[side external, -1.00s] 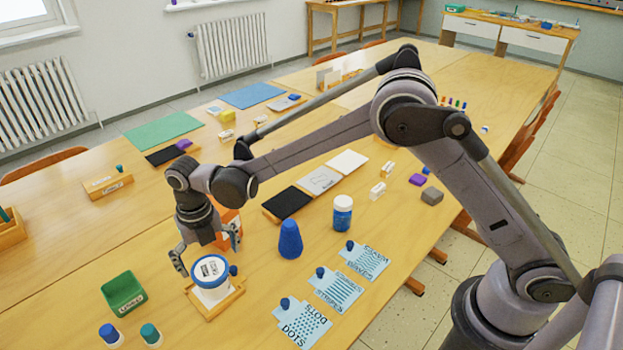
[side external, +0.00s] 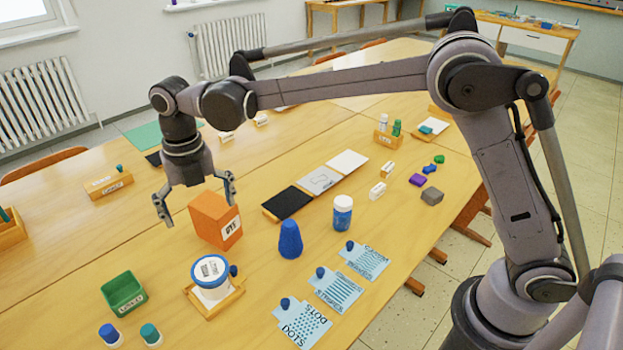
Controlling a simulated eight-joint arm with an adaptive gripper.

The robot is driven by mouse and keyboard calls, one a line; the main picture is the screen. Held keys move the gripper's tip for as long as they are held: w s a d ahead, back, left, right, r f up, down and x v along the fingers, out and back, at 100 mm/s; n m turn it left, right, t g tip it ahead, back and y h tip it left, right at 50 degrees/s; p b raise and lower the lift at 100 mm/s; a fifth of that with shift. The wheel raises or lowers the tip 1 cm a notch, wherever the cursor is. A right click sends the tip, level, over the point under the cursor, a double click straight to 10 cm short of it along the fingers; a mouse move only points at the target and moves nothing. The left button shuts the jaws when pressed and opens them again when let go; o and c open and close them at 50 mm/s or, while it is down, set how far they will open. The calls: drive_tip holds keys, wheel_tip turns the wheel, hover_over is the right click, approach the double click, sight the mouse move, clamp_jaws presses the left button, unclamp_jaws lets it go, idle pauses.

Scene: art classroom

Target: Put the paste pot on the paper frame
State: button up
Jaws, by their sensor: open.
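The paste pot (side external: 211,284), a white round pot with a blue-rimmed lid and a printed label, stands upright on a square wooden frame (side external: 228,301) on the near part of the table. This frame looks like the paper frame; any writing on it is not readable. A small blue knob shows at the frame's far right corner, beside the pot. My gripper (side external: 198,208) is open and empty, with its fingers pointing down. It hangs in the air above and apart from the pot, around the top of the orange box in the picture.
An orange box (side external: 215,220) stands behind the pot. A green bin (side external: 123,293) is to the left, with two capped pots in front of it.

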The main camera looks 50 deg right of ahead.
drive_tip(key=s+d+r+m+t, duration=0.2)
drive_tip(key=s+d+r+m, duration=0.15)
drive_tip(key=d+m, duration=0.45)
drive_tip(key=s+d+r+m+t, duration=0.1)
drive_tip(key=s+d+r+m, duration=0.2)
drive_tip(key=s+d+m, duration=0.35)
drive_tip(key=s+d+f+m+t, duration=0.4)
drive_tip(key=s+d+m, duration=0.6)
drive_tip(key=m, duration=0.8)
drive_tip(key=shift+s+f, duration=0.15)
drive_tip(key=shift+f, duration=0.35)
